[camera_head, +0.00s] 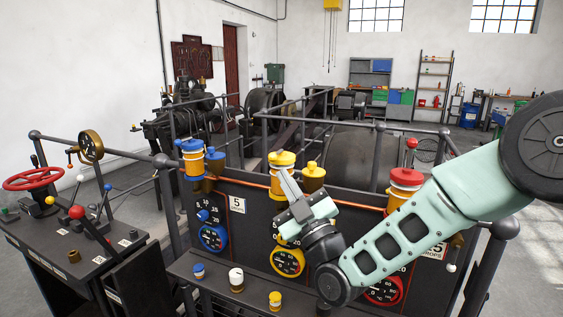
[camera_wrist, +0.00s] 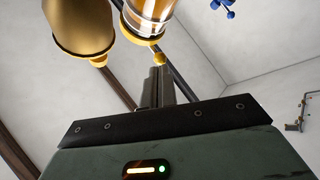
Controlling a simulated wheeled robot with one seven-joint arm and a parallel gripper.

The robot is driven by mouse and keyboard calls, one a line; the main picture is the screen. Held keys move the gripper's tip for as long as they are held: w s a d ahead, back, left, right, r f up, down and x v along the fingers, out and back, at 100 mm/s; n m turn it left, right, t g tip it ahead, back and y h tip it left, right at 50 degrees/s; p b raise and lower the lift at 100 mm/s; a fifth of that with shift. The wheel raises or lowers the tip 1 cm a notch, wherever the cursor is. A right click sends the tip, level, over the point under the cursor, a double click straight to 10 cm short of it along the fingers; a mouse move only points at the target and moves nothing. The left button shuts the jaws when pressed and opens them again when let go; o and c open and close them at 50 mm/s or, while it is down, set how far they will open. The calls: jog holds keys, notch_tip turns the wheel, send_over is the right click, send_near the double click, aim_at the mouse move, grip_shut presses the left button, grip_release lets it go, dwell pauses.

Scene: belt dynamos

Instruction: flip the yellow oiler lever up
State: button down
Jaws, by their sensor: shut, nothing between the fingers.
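The yellow oiler (camera_head: 281,160) stands on the dark panel in the middle of the head view, with a yellow cap and an amber glass. A second yellow-topped cup (camera_head: 313,174) is beside it on the right. My gripper (camera_head: 285,174) is shut and empty, its fingertips pointing up in front of the yellow oiler's lower part. In the wrist view, the closed fingers (camera_wrist: 159,72) point at the underside of an amber glass oiler (camera_wrist: 147,18) with a yellow fitting below it. A brass cup (camera_wrist: 79,28) hangs to its left. I cannot clearly make out the yellow lever or touching.
A blue oiler (camera_head: 193,158) stands left and a red oiler (camera_head: 404,187) right, near my arm. A yellow gauge (camera_head: 287,262) is below my gripper. The ledge holds a white knob (camera_head: 236,279) and a yellow knob (camera_head: 275,300). A railing (camera_head: 345,122) runs behind.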

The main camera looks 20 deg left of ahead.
jog(key=shift+p+x, duration=0.4)
jog(key=shift+x, duration=0.9)
jog(key=shift+r+m+t+h, duration=0.45)
jog(key=shift+m+h, duration=0.35)
jog(key=shift+m, duration=0.1)
jog(key=r+m+h, duration=0.2)
jog(key=m, duration=0.1)
jog(key=shift+s+r+m+h, duration=0.1)
jog(key=shift+s+m+h, duration=0.1)
jog(key=shift+m+h, duration=0.15)
notch_tip(320, 180, up, 5)
jog(key=m+g+h+p, duration=0.6)
jog(key=m+p, duration=0.2)
jog(key=p, duration=0.1)
send_over(275, 158)
jog(key=w+d, duration=0.2)
jog(key=shift+s+d+r+y, duration=0.15)
jog(key=shift+r+y, duration=0.1)
jog(key=shift+r+p, duration=0.7)
jog(key=shift+r, duration=0.1)
